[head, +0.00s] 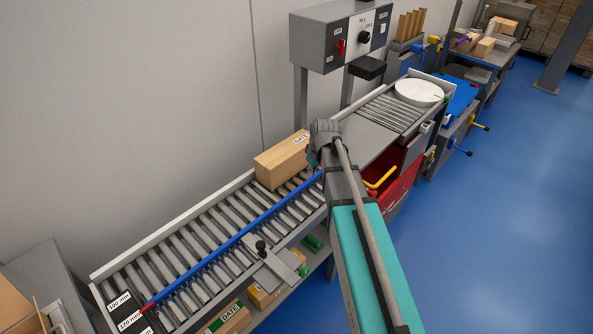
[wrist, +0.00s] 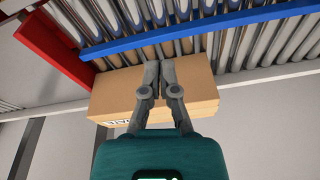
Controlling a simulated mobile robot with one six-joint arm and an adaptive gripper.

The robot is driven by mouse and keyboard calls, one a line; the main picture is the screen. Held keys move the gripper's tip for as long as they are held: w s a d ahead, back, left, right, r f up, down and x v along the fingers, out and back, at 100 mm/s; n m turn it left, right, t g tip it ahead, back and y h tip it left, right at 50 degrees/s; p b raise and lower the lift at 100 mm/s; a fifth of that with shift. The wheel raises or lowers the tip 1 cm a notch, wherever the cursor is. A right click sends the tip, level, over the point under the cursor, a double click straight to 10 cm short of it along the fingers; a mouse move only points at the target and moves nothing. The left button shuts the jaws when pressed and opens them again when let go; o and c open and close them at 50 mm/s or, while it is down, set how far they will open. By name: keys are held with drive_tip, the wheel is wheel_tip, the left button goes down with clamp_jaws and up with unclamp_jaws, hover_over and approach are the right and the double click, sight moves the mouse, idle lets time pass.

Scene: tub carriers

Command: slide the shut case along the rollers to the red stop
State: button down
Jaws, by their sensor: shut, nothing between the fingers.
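The shut case, a brown cardboard box (head: 281,163) with a white DATE label, sits on the rollers against the wall-side rail in the head view. In the wrist view the case (wrist: 203,98) lies behind my gripper (wrist: 160,66), whose two fingers are together and empty. The fingers overlap the case in the picture; I cannot tell whether they touch it. The red stop (wrist: 55,47) is at the left in the wrist view, close to the case's left end; contact there is unclear. My arm hides the stop and the fingers in the head view.
A blue guide rail (head: 235,240) runs along the rollers (head: 180,257). A dark clamp knob with a metal plate (head: 274,265) stands at the near edge. A grey control box (head: 340,38) stands behind. A red tub (head: 397,190) is right of my arm. Boxes lie below the rollers.

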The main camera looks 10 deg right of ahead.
sight(295, 166)
drive_tip(key=w+d+n, duration=0.1)
drive_tip(key=w, duration=0.5)
drive_tip(key=shift+w+d+n+t+y, duration=0.15)
drive_tip(key=shift+n+t+y, duration=0.15)
drive_tip(key=shift+n+t, duration=0.1)
drive_tip(key=shift+f+b, duration=0.15)
drive_tip(key=shift+b, duration=0.15)
drive_tip(key=b+x, duration=0.9)
drive_tip(key=x, duration=0.1)
drive_tip(key=shift+b, duration=0.3)
drive_tip(key=shift+w+a, duration=0.3)
drive_tip(key=shift+w, duration=0.2)
drive_tip(key=shift+w+a, duration=0.3)
drive_tip(key=shift+w, duration=0.2)
drive_tip(key=shift+w+a, duration=0.5)
drive_tip(key=shift+w, duration=0.15)
drive_tip(key=shift+w+a, duration=0.5)
drive_tip(key=shift+w, duration=0.25)
drive_tip(key=shift+s, duration=0.1)
